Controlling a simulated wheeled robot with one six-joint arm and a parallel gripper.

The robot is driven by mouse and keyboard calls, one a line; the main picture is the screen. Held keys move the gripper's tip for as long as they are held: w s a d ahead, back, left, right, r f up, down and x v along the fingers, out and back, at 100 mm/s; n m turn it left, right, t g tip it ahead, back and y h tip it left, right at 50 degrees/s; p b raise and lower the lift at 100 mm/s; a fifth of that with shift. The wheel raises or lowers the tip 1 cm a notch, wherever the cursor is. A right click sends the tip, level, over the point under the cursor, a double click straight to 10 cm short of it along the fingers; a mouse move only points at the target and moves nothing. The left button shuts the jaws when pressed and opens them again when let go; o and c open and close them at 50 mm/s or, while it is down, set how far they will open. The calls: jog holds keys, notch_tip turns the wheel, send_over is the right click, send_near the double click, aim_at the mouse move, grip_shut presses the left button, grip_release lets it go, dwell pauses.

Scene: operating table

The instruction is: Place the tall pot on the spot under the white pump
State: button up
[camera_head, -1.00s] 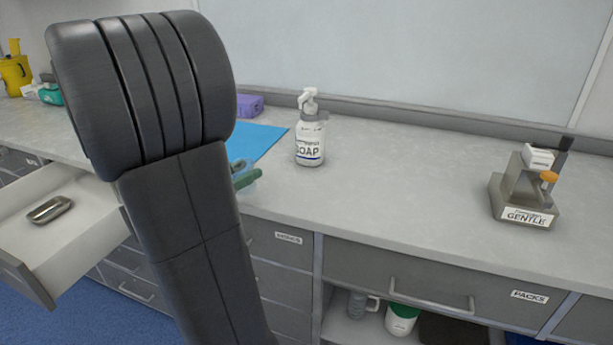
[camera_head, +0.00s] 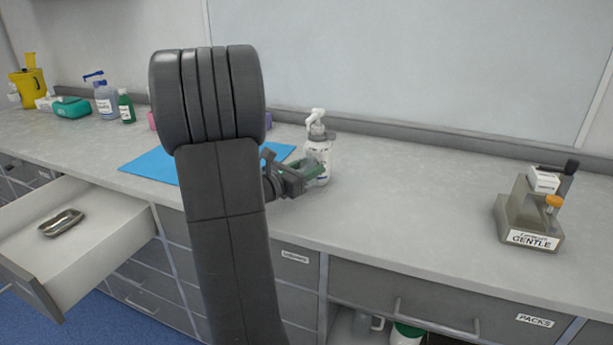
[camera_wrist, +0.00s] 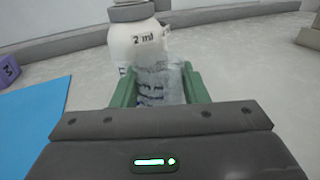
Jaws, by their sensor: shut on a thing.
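My gripper (camera_head: 300,174) is shut on a clear see-through pot (camera_wrist: 160,82), which stands between the green fingers in the wrist view. In the head view the pot (camera_head: 320,163) is small and partly hidden by the fingers. The soap bottle with the white pump (camera_head: 317,121) stands upright on the counter, right behind the pot. Its white body (camera_wrist: 134,42) also shows in the wrist view, with its top out of frame. I cannot tell whether the pot touches the bottle or the counter. The spot under the pump is not clearly seen.
A blue mat (camera_head: 150,165) lies left of the gripper. A grey stand labelled GENTLE (camera_head: 530,215) is at the right. A drawer (camera_head: 95,225) is open at the left with a metal tray (camera_head: 62,222) in it. The counter between bottle and stand is clear.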

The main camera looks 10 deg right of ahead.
jog(key=shift+f, duration=1.35)
jog(key=shift+f, duration=0.15)
jog(key=o, duration=1.1)
jog(key=shift+r, duration=0.25)
jog(key=b+v, duration=0.1)
jog(key=v, duration=1.1)
jog(key=shift+f, duration=0.15)
